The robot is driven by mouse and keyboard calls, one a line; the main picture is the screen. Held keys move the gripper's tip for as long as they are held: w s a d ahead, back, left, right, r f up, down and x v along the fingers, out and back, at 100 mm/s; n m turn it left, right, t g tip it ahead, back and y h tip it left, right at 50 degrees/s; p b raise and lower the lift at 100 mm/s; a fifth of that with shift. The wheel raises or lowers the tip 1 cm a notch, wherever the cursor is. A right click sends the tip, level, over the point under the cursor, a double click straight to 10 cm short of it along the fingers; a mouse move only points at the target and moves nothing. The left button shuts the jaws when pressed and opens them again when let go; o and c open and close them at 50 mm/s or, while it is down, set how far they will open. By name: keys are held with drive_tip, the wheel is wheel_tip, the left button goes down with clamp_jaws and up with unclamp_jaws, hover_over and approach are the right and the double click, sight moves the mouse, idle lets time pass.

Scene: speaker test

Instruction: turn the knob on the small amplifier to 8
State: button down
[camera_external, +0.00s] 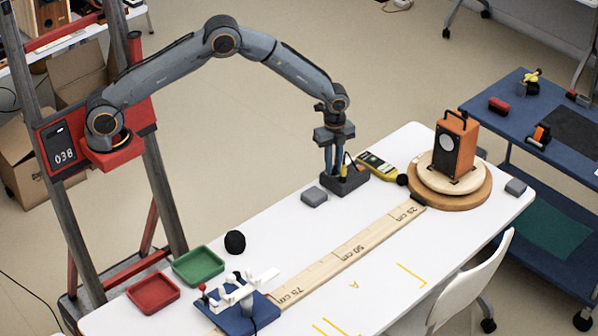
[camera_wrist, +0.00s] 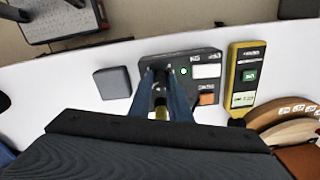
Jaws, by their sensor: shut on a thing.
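The small amplifier (camera_external: 345,182) is a dark box on the white table. In the wrist view the amplifier (camera_wrist: 206,62) shows a lit green light, a pale panel and an orange patch. My gripper (camera_external: 337,172) points down onto its left part. In the wrist view my gripper's blue fingers (camera_wrist: 161,88) are closed around the dark knob (camera_wrist: 160,77), which is mostly hidden between them. The knob's pointer and the scale numbers around it cannot be read. A small yellow piece shows between the fingers, too hidden to identify.
A yellow handheld meter (camera_external: 377,166) lies right of the amplifier, and a grey block (camera_external: 314,196) lies left. An orange speaker (camera_external: 456,143) stands on a round wooden turntable (camera_external: 477,196). A marked wooden ruler (camera_external: 350,250) runs along the table, whose front right is largely clear.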

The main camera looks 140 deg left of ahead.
drive_tip(key=m, duration=0.4)
drive_tip(key=shift+r+m+p, duration=0.1)
drive_tip(key=shift+m+p, duration=0.2)
drive_tip(key=shift+p, duration=0.05)
idle(0.4)
drive_tip(key=c, duration=1.6)
unclamp_jaws()
drive_tip(key=shift+c, duration=0.2)
wheel_tip(320, 180, up, 8)
drive_tip(key=shift+f+b, duration=0.15)
drive_tip(key=shift+b, duration=0.85)
